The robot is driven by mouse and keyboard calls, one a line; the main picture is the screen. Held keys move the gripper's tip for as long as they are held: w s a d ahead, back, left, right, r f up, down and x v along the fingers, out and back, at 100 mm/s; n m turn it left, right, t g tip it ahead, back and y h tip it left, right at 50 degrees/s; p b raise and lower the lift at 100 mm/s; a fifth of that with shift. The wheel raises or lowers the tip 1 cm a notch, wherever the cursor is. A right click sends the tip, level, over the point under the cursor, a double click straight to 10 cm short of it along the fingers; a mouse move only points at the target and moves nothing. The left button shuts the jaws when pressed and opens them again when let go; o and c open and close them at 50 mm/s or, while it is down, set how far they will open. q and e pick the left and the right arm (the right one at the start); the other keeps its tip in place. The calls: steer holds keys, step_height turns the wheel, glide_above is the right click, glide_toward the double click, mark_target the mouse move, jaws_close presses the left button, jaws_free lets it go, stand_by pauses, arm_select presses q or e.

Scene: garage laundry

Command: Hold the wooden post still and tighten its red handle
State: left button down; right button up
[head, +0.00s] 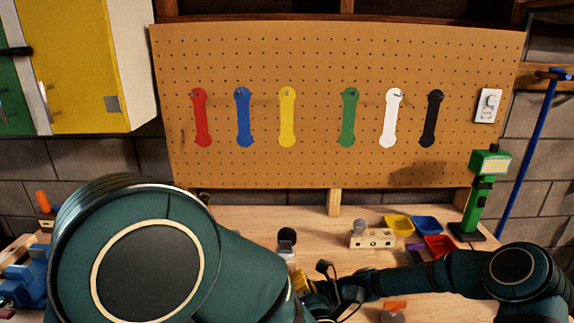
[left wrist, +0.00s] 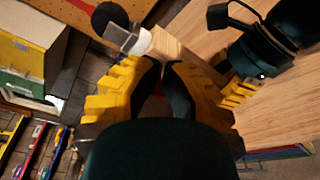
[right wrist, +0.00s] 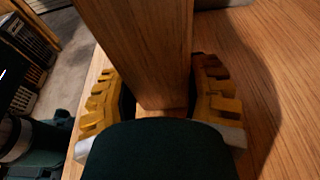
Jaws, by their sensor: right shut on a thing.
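The wooden post (right wrist: 140,50) stands between the yellow-toothed fingers of my right gripper (right wrist: 160,100), which is shut on it. The post also shows in the left wrist view (left wrist: 185,55), crossing beyond my left gripper (left wrist: 157,85). The left gripper's fingers are apart, and a small dark red patch shows between them; I cannot tell if it is the red handle. A white piece with a black round knob (left wrist: 110,18) shows at the post's far end. In the head view both grippers crowd together at the bottom centre, largely hidden by my left arm.
A pegboard (head: 320,180) with several coloured strips stands behind the bench (head: 235,215). A wooden block (head: 372,240), yellow bin (head: 398,224), blue bin (head: 427,225), red bin (head: 440,246) and green work light (head: 482,195) stand to the right. A blue vise (head: 25,280) is at left.

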arm_select(q)
steer(key=shift+d+f, duration=0.15)
steer(key=shift+f, duration=0.4)
stand_by(0.4)
steer(key=a+v, duration=0.1)
steer(key=v, duration=0.4)
steer(key=shift+s+d+f, duration=0.2)
steer(key=shift+s+d, duration=0.15)
steer(key=shift+s, duration=0.2)
steer(key=w+a+r, duration=0.1)
steer(key=w+r, duration=0.2)
steer(key=w, duration=0.3)
steer(key=shift+a, duration=0.2)
stand_by(0.6)
